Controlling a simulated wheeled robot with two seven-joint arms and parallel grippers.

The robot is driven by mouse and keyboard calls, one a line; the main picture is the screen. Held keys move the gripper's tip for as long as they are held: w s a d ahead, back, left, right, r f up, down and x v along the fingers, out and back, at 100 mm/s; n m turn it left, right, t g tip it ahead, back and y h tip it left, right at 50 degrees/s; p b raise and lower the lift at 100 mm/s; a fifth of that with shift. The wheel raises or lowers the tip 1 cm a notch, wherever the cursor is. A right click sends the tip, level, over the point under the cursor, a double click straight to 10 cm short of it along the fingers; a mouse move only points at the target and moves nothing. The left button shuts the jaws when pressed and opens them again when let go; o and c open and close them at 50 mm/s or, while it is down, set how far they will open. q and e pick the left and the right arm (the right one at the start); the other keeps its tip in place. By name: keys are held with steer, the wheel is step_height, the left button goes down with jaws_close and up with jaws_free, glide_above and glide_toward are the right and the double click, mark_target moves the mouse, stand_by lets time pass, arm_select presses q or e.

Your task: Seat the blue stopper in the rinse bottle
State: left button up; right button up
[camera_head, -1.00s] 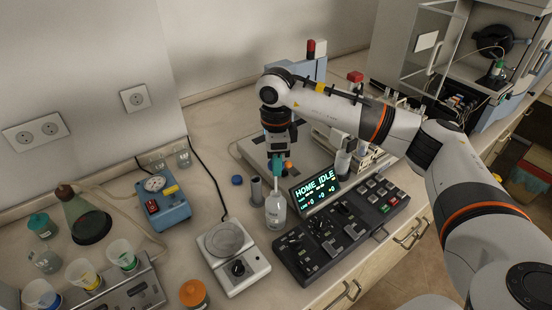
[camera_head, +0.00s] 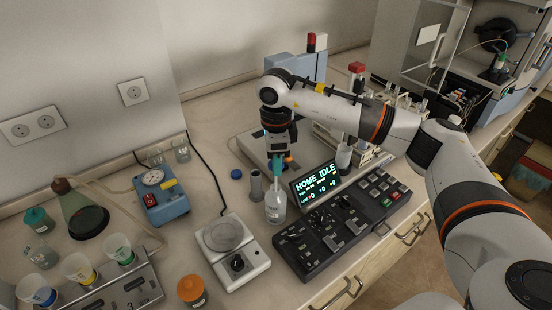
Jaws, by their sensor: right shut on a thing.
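My right gripper (camera_head: 279,158) is shut on a teal piece (camera_head: 279,166), directly above the rinse bottle (camera_head: 275,209). A pale narrow stem or neck shows between the teal piece and the bottle's body; I cannot tell which of the two it belongs to, or whether they touch. The rinse bottle is small, whitish and labelled, and stands upright on the bench. A round blue stopper or cap (camera_head: 236,174) lies on the bench to the left of the bottle. My left gripper is out of view.
A white balance (camera_head: 232,255) stands in front left. Bench between balance and blue cap is mostly clear.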

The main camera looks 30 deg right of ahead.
mark_target(276, 182)
steer(key=shift+f+b, duration=3)
steer(key=shift+f, duration=0.75)
steer(key=o, duration=1.1)
steer(key=shift+c, duration=0.2)
step_height(276, 182, up, 12)
steer(key=shift+b, duration=1.1)
